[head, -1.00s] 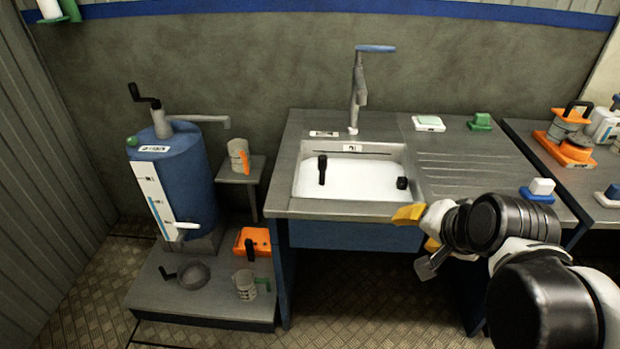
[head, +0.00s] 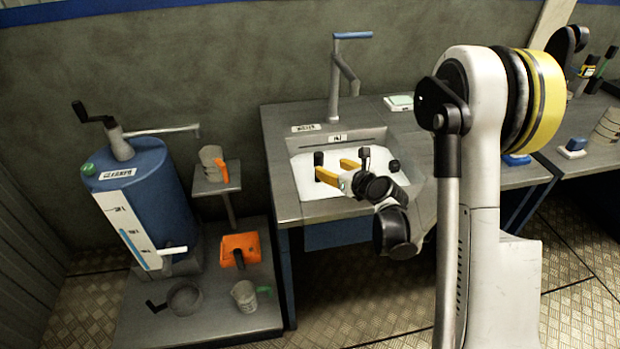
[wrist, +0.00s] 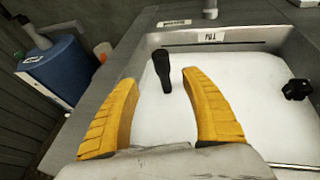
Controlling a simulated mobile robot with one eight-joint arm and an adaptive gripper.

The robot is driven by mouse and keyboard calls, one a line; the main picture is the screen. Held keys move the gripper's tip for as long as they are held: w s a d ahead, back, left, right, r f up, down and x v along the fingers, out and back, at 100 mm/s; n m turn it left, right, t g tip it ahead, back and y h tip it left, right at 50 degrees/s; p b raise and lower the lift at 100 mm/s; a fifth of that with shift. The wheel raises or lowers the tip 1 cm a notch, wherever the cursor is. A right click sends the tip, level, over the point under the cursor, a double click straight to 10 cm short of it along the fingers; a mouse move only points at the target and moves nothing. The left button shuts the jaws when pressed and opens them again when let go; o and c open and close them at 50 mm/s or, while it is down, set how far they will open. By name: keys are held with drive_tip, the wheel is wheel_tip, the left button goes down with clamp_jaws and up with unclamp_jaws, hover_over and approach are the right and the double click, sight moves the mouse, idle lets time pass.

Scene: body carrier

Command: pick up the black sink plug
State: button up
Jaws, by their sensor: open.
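A tall black plug-like post (head: 318,158) stands in the white-filled sink (head: 300,190), at its left side. In the wrist view the post (wrist: 163,70) shows upright, beyond and between the fingertips. A smaller black knob (head: 393,166) sits at the sink's right side and shows in the wrist view (wrist: 296,89). I cannot tell for sure which is the sink plug; its lower part is hidden in the white fill. My gripper (head: 331,169), with yellow fingers, is open and empty over the sink, pointing at the tall post. It also shows in the wrist view (wrist: 160,82).
A tap (head: 335,80) rises behind the sink. A blue tank (head: 140,200) with a spout stands at the left, beside a small stand holding a mug (head: 212,160). My arm covers much of the counter's right part.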

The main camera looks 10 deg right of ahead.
sight(321, 161)
drive_tip(key=b+x, duration=0.4)
drive_tip(key=x, duration=0.6)
drive_tip(key=shift+d, duration=0.15)
clamp_jaws()
